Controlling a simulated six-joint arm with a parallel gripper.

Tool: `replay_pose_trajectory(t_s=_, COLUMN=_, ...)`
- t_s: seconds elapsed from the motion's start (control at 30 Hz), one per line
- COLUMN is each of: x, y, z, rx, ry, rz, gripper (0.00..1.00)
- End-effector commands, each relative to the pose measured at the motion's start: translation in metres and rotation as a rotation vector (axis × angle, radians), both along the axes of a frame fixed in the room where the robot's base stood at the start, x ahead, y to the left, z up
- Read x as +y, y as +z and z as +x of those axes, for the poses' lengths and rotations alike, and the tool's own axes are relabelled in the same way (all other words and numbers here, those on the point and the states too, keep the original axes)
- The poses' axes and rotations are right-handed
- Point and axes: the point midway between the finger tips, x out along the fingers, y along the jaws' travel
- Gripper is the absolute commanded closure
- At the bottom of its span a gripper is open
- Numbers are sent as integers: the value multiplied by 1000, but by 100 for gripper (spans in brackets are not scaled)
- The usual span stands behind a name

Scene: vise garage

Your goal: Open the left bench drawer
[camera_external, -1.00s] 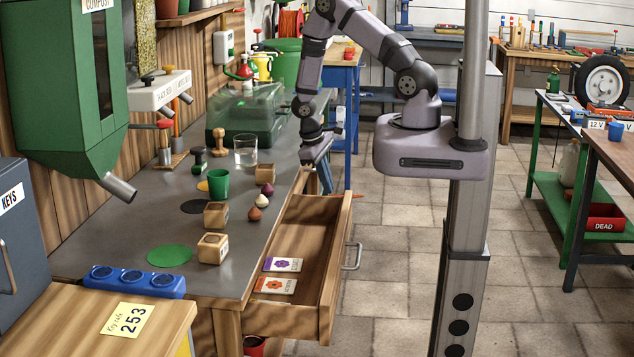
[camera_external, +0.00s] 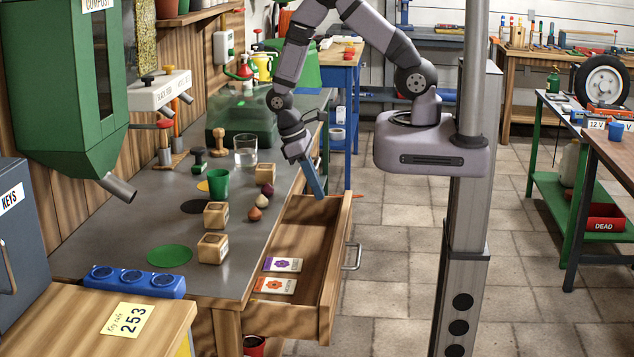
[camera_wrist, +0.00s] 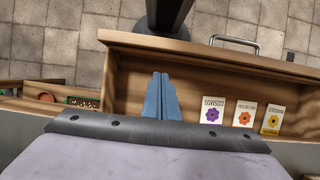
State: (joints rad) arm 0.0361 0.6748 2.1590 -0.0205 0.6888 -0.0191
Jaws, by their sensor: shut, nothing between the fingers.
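A wooden bench drawer (camera_external: 327,262) stands pulled well out from the bench front, with a metal handle (camera_external: 352,256) on its face. It fills the middle of the wrist view, with its handle (camera_wrist: 236,43) at the top. My gripper (camera_external: 321,193) is shut and empty, its blue fingers slanting down by the drawer's far end. In the wrist view the fingers (camera_wrist: 161,76) overlap the drawer's inside, apart from the handle. A second, slightly open compartment (camera_wrist: 45,84) shows at the left of that view. I cannot tell which one is the left drawer.
Seed packets (camera_external: 282,264) lie in the drawer. The grey bench top (camera_external: 120,220) holds wooden blocks (camera_external: 213,248), a green cup (camera_external: 218,185), a glass (camera_external: 245,151) and small bulbs. The compartment at the wrist view's left holds a pot (camera_wrist: 45,97). The tiled floor beside the drawer is clear.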

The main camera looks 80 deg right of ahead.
Motion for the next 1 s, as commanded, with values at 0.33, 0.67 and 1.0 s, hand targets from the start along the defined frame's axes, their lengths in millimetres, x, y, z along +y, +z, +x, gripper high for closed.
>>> replay_pose_trajectory(t_s=0.33, x=0, y=-43, z=-19, rx=5, ry=0, rz=0, gripper=100)
replay_pose_trajectory(t_s=0.67, x=0, y=-84, z=-36, rx=4, ry=-2, rz=-1, gripper=100)
replay_pose_trajectory(t_s=1.0, x=0, y=-81, z=-72, rx=6, ry=-2, rz=-1, gripper=100)
